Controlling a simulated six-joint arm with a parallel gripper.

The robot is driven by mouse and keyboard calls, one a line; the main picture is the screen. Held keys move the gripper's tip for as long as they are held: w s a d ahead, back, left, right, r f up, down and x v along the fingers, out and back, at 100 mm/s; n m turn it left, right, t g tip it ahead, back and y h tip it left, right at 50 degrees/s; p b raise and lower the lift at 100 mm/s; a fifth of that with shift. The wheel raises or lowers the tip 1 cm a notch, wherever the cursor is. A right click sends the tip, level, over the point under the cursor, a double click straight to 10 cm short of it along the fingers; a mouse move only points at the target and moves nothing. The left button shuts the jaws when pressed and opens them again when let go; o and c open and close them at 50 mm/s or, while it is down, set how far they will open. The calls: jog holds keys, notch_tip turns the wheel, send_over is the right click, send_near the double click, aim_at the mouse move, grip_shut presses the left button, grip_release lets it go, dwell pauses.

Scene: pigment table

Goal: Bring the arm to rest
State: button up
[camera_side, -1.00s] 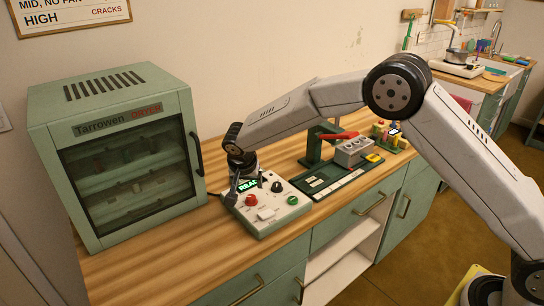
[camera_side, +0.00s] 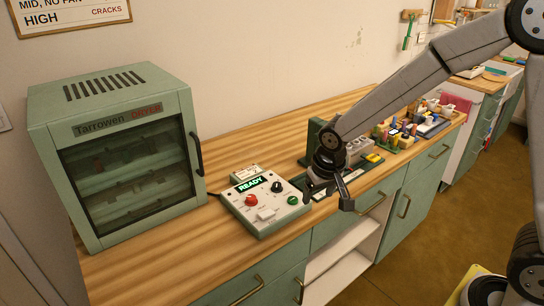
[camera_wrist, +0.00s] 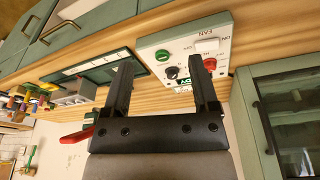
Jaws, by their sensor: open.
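My gripper (camera_side: 330,196) is open and empty. In the side view it hangs above the front edge of the wooden counter, just right of the control box (camera_side: 268,218). In the wrist view my gripper (camera_wrist: 162,66) shows two dark fingers apart with nothing between their tips. The control box (camera_wrist: 154,44) appears beyond the fingers there, upside down. Its display reads READY in the side view, with a red, a black and a green knob and a white switch.
The green Tarrowen dryer (camera_side: 88,110) stands at the left, door shut. Behind my gripper are a dark green board (camera_side: 312,140), a grey block (camera_side: 360,148) and several small coloured pieces. The counter (camera_side: 170,262) is clear in front of the dryer.

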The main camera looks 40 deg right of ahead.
jog(key=s+d+n, duration=0.2)
jog(key=s, duration=1)
jog(key=shift+d+f+n+y, duration=0.25)
jog(key=shift+f+n+y, duration=0.05)
jog(key=shift+n+y, duration=0.1)
